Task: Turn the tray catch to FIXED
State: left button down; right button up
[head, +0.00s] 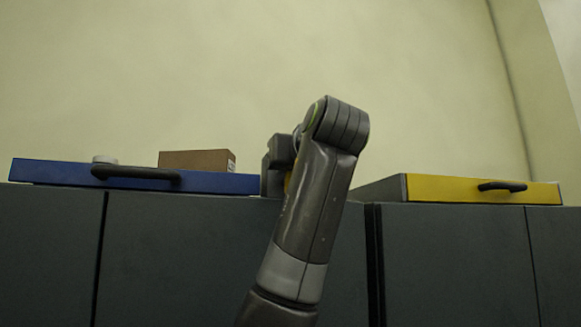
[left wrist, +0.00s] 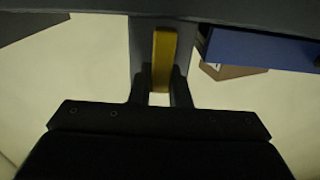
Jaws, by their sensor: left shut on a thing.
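A yellow catch lever (left wrist: 164,55) shows in the left wrist view, standing in front of a grey upright part. My left gripper (left wrist: 161,88) is shut on the lever, with one dark finger on each side of it. In the head view my arm rises through the middle and hides most of the catch; only a sliver of yellow shows beside my wrist. The blue-fronted tray (head: 60,173) is left of the arm, and the yellow-fronted tray (head: 440,189) is right of it. No FIXED marking is readable. My right gripper is in neither view.
Both trays have dark handles and rest on grey cabinets (head: 200,260). A brown box (head: 197,160) and a small white round thing (head: 104,159) show above the blue front. The wall behind is bare, with free space above the trays.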

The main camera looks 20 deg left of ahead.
pick_arm(q)
jog(key=shift+w+d+f+m+b, duration=0.3)
jog(key=shift+m+b, duration=0.7)
jog(key=shift+m, duration=1.95)
jog(key=shift+w+d+f+m+b, duration=0.15)
jog(key=shift+d+f+m+b, duration=0.6)
jog(key=shift+m, duration=2.15)
jog(key=shift+w+a+f+m+b, duration=0.15)
jog(key=shift+m+b, duration=1.15)
jog(key=shift+m, duration=1.65)
jog(key=shift+r, duration=0.1)
jog(key=c, duration=1.4)
grip_release()
jog(key=shift+w, duration=0.1)
jog(key=shift+o, duration=0.2)
